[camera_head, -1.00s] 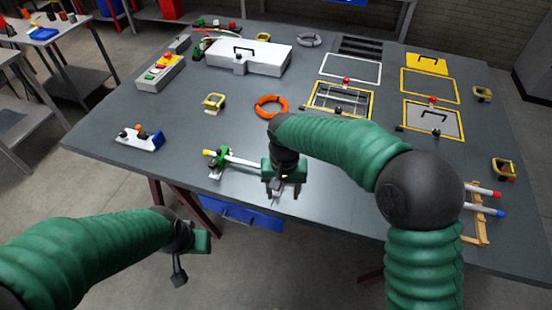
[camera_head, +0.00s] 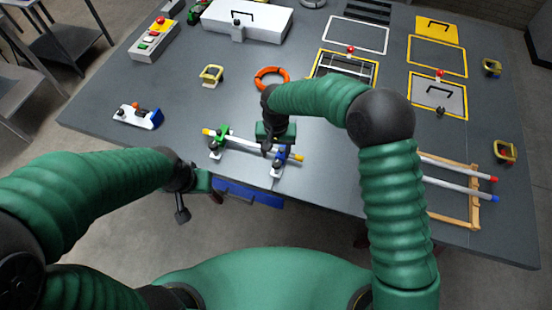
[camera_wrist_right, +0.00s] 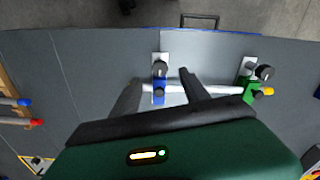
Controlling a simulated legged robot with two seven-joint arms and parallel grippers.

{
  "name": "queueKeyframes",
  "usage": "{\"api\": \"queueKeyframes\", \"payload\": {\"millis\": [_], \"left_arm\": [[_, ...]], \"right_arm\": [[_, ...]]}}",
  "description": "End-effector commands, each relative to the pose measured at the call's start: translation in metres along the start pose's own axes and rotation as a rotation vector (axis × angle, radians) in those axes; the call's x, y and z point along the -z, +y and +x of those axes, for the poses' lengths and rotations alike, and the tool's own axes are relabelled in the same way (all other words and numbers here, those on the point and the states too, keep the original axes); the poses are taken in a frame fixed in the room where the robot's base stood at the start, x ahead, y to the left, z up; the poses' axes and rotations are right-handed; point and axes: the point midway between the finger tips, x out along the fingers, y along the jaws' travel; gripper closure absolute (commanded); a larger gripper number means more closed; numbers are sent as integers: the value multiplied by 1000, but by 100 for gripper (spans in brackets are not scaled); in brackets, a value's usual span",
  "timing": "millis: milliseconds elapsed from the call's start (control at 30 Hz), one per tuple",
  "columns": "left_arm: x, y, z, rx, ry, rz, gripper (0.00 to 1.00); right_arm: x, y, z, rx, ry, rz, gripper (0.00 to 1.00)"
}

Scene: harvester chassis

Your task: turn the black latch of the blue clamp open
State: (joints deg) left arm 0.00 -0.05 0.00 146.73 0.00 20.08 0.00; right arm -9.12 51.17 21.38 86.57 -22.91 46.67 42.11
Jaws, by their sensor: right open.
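The blue clamp (camera_head: 282,153) sits near the front edge of the table, around the right part of a white rod (camera_head: 243,142). Its black latch (camera_head: 277,163) is on the near side; in the right wrist view the latch (camera_wrist_right: 160,69) stands above the blue body (camera_wrist_right: 159,92). My right gripper (camera_head: 268,147) is open beside the clamp. In the right wrist view its fingers (camera_wrist_right: 160,80) lie either side of the clamp, with no visible grip; height above it is unclear. My left gripper (camera_head: 188,196) hangs off the front edge, away from the clamp; its jaw opening is unclear.
A green clamp (camera_head: 220,136) with a black latch holds the rod's yellow-tipped end. An orange ring (camera_head: 271,77) and a yellow-framed grate lie behind. A wooden rack (camera_head: 474,205) with two rods is at right. The table between is bare.

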Motion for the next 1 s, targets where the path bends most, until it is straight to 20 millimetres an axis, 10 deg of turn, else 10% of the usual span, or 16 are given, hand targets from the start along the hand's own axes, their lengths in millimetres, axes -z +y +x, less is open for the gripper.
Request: {"api": "queueKeyframes", "payload": {"millis": [300, 667, 1000], "left_arm": [[4, 0, -17, 0, 1, 0, 64], [4, 0, -17, 0, 0, 0, 64], [4, 0, -17, 0, 1, 0, 64]], "right_arm": [[-2, 1, 65, -1, 1, -1, 47], [0, 0, 75, 0, 2, 0, 47], [-1, 0, 74, 0, 3, 0, 91]]}}
